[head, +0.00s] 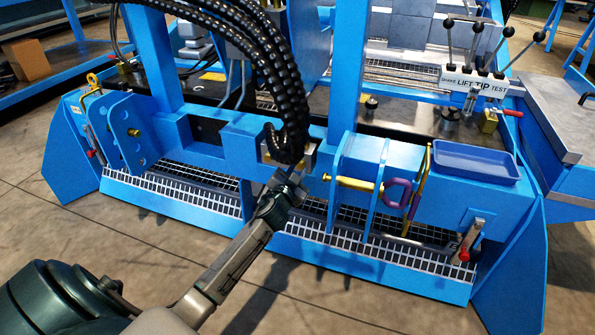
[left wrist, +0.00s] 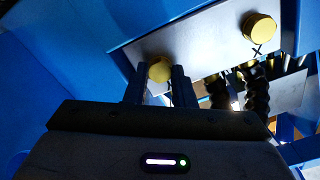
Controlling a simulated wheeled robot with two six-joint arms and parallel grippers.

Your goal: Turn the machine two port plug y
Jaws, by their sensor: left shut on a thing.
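My left gripper (head: 291,177) reaches in from the lower left to the machine's blue crossbeam (head: 235,145), just below the black hoses. In the left wrist view its two fingers (left wrist: 160,88) are shut on a round yellow plug (left wrist: 159,70) on a pale plate (left wrist: 205,50). Any label on this plug is hidden by the fingers. A second yellow plug (left wrist: 258,27), with an X beside it, sits on the same plate up and to the right, apart from the gripper. In the head view, the gripper and hoses mostly hide the plugs. My right gripper is not in view.
Ribbed black hoses (head: 285,85) hang close above my left gripper. To the right are a brass pin (head: 355,183) with a purple ring (head: 397,194), a blue tray (head: 475,163) and a lever panel (head: 473,82). A grated step (head: 345,238) runs below.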

